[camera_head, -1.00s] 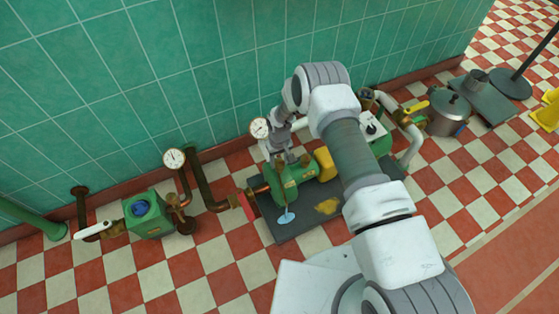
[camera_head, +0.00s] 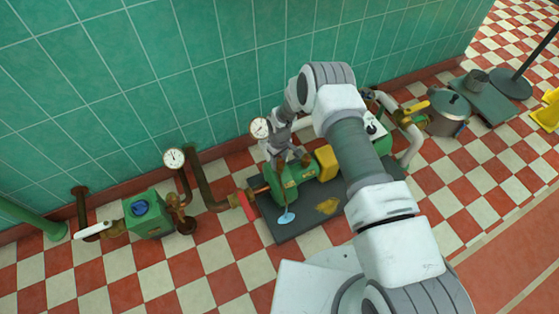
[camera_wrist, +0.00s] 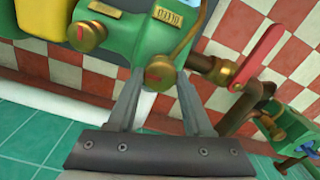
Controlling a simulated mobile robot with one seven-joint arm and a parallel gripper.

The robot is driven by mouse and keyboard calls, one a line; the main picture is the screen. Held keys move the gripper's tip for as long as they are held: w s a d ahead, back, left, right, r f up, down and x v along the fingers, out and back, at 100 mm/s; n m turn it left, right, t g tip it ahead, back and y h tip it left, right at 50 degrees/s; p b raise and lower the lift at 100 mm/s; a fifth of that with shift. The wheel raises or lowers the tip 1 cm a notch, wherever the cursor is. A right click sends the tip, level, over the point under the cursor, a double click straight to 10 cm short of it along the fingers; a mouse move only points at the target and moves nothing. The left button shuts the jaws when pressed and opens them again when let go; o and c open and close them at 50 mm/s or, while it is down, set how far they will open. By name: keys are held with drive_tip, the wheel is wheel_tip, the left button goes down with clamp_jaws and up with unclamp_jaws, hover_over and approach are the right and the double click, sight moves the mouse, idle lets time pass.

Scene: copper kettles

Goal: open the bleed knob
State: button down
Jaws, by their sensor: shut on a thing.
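The green pump (camera_head: 291,178) stands on a dark base plate on the floor. In the wrist view its green body (camera_wrist: 140,30) fills the top middle. A brass knob (camera_wrist: 160,73) with a red mark sits on the near side of the pump, between my gripper's (camera_wrist: 158,85) two fingers. The fingers are shut on this knob. A second brass knob (camera_wrist: 87,36) with a red mark is to its left, apart from the fingers. In the head view my gripper (camera_head: 279,160) is over the pump, and it hides the held knob.
A red lever (camera_wrist: 260,55) and brass fittings stand right of the pump in the wrist view. Pressure gauges (camera_head: 260,128) (camera_head: 174,158), pipes and a green box with a blue knob (camera_head: 148,213) line the tiled wall. Checkered floor in front is open.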

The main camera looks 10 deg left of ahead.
sight(279, 163)
drive_tip(key=shift+c, duration=1.5)
unclamp_jaws()
wheel_tip(279, 163, up, 18)
drive_tip(key=p, duration=0.6)
drive_tip(key=shift+f, duration=0.25)
